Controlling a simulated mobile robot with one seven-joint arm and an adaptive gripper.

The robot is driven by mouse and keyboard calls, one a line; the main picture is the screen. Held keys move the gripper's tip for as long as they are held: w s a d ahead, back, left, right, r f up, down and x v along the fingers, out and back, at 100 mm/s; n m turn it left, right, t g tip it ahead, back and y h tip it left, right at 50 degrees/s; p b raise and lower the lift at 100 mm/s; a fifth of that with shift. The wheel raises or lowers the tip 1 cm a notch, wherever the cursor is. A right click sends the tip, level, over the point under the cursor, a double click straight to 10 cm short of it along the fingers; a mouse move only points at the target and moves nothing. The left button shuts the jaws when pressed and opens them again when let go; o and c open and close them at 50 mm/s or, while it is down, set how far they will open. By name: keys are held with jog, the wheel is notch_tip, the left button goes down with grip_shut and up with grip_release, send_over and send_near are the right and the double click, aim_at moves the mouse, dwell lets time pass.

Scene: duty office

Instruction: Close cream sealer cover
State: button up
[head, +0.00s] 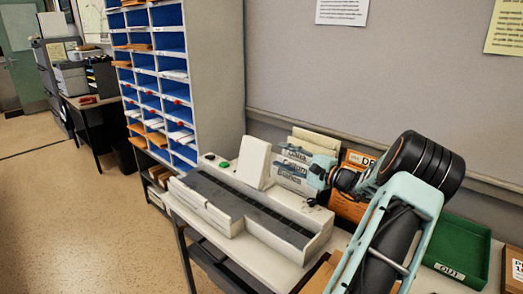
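The cream sealer (300,247) lies lengthwise on a table, a long low body with a dark slotted strip along its top. An upright cream panel (255,163) stands at its back edge and looks like its raised cover; I cannot see how it is hinged. A green and a dark button show at its far left end. My gripper (318,186) is at the end of my teal and black arm, to the right of the panel and apart from it in the picture. It is small and partly hidden by my arm, so its fingers are unclear.
Labelled folders (294,168) and an orange-fronted one stand behind my gripper. A green OUT tray (458,250) sits at the right. A tall pigeonhole rack (215,75) with blue compartments rises at the left. The floor (60,210) at the left is clear.

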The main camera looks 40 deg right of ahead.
aim_at(263, 148)
jog(key=w, duration=0.6)
jog(key=w+a, duration=0.1)
jog(key=w, duration=0.2)
jog(key=shift+w, duration=0.2)
jog(key=shift+c, duration=0.2)
grip_shut()
